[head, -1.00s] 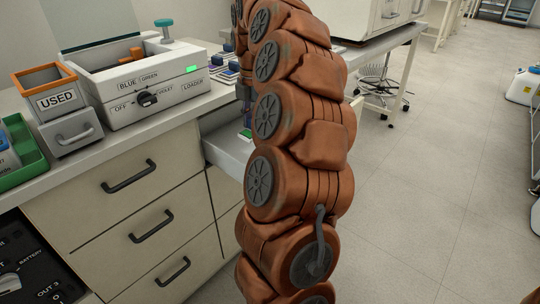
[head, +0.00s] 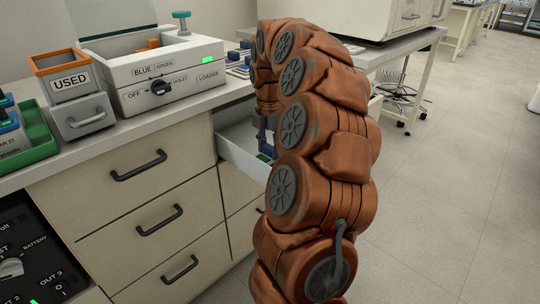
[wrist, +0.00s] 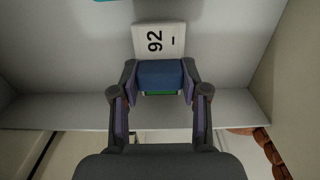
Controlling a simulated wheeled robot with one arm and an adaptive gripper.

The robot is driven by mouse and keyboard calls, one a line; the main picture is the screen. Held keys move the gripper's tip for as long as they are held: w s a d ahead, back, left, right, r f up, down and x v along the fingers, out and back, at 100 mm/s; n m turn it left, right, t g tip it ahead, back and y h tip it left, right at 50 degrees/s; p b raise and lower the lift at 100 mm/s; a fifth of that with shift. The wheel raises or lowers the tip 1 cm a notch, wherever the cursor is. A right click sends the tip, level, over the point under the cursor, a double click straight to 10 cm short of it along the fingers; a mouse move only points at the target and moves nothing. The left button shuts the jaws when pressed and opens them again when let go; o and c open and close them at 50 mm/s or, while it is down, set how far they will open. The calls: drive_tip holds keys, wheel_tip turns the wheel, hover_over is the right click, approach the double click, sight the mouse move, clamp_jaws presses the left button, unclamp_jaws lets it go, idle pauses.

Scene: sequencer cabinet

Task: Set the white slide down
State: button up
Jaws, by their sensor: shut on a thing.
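My gripper (wrist: 160,82) is shut on the blue end of a slide. The slide's white part (wrist: 160,40), marked "92", sticks out beyond the fingers in the wrist view, and a green strip shows below the blue part. They are over the inside of an open pale drawer (wrist: 70,115). In the head view the drawer (head: 238,158) stands out from the cabinet, with a blue and green piece (head: 266,150) in it, partly hidden by my arm. I cannot tell whether the slide touches the drawer floor.
The loader (head: 160,75) and the used bin (head: 65,80) stand on the counter left of the drawer, beside a green rack (head: 38,140). A teal edge (wrist: 115,1) shows at the top of the wrist view. Open floor lies to the right.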

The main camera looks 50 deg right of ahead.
sight(269, 146)
drive_tip(key=shift+f, duration=1.05)
drive_tip(key=o, duration=1.1)
drive_tip(key=shift+f, duration=0.1)
drive_tip(key=shift+o, duration=0.2)
wheel_tip(269, 146, up, 12)
drive_tip(key=p, duration=0.3)
drive_tip(key=shift+f, duration=0.2)
drive_tip(key=shift+r, duration=0.3)
